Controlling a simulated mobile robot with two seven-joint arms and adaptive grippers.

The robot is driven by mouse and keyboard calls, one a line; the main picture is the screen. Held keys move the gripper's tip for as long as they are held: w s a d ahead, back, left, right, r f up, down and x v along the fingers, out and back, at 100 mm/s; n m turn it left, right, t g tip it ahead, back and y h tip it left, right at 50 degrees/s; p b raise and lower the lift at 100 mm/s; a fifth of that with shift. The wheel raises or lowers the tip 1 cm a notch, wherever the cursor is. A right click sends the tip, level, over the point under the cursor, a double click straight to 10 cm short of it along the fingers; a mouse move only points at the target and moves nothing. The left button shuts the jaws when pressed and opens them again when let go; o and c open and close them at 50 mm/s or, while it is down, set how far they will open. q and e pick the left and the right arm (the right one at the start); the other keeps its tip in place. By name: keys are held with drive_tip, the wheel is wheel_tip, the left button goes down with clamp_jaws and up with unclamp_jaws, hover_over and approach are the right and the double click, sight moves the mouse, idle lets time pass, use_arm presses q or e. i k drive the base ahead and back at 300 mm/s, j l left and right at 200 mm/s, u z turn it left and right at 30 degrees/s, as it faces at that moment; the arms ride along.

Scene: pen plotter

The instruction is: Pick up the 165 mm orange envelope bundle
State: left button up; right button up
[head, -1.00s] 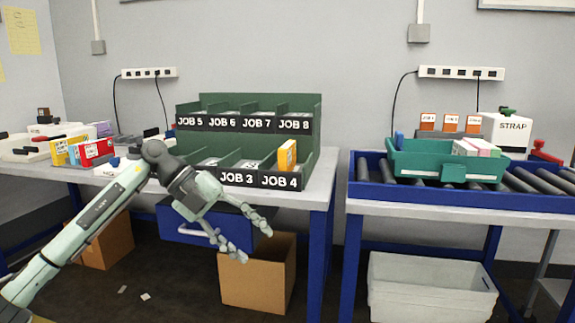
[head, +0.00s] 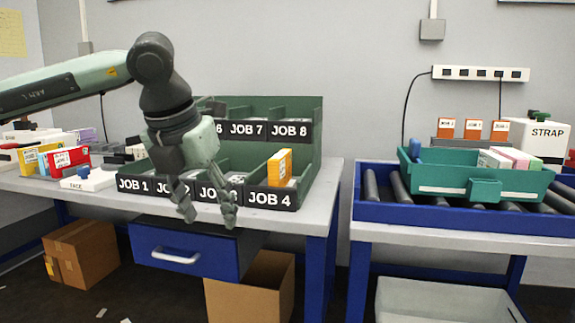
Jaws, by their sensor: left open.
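The orange envelope bundle (head: 280,168) stands upright in the JOB 4 compartment of the green sorting rack (head: 312,150), its top sticking up above the front label. A small white label shows on its face. My left gripper (head: 209,216) is open and empty, fingers pointing down, in front of the JOB 2 and JOB 3 labels. It is to the left of the bundle and apart from it. The arm hides part of the rack's left side. My right gripper does not show.
Red and yellow boxes (head: 66,160) stand at the left of the table. A teal tote (head: 430,178) with light bundles sits on the roller conveyor at right. A blue drawer (head: 185,247) hangs under the table, near an open cardboard box (head: 245,300).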

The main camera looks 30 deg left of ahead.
sight(279, 165)
drive_tip(key=i+j, duration=0.2)
drive_tip(key=i, duration=0.25)
drive_tip(key=i+j, duration=0.25)
drive_tip(key=i, duration=0.2)
drive_tip(key=i+j, duration=0.2)
drive_tip(key=i, duration=0.25)
